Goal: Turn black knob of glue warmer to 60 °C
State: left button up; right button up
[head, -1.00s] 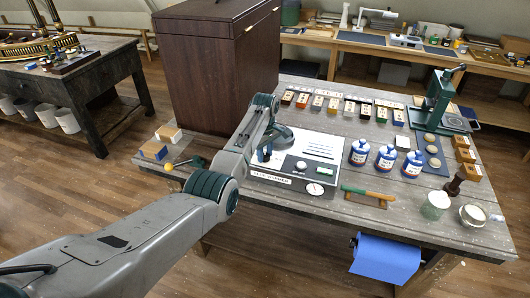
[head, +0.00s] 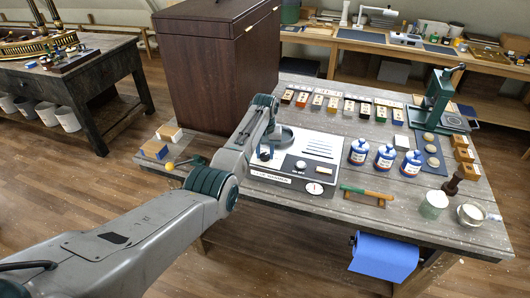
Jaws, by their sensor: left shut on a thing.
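The glue warmer (head: 320,147) is a pale panel with a dark front strip at the left of the workbench. It has a dark ring, a small silvery knob, a pale beige rectangle (head: 323,172) and a round white dial (head: 314,188) with a red mark. My left gripper (head: 265,151) points down at the warmer's left side, shut on a small dark thing there that looks like the black knob. My arm and gripper cover most of it, so its pointer and any temperature marks cannot be read. My right gripper is not in view.
A dark wooden cabinet (head: 215,65) stands close behind my left arm. Blue-labelled bottles (head: 384,158) and a green-handled tool (head: 366,193) are right of the warmer. A green press (head: 437,100) stands at the bench's far right.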

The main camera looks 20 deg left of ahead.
aim_at(265, 155)
pick_arm(q)
jog(key=m, duration=0.5)
jog(key=shift+r, duration=0.1)
jog(key=shift+m, duration=1)
jog(key=shift+w, duration=0.1)
jog(key=o, duration=1)
jog(key=shift+c, duration=0.2)
jog(key=shift+r, duration=0.1)
jog(key=shift+r+b, duration=0.3)
jog(key=shift+r, duration=0.1)
notch_tip(265, 155, up, 10)
jog(key=b, duration=0.3)
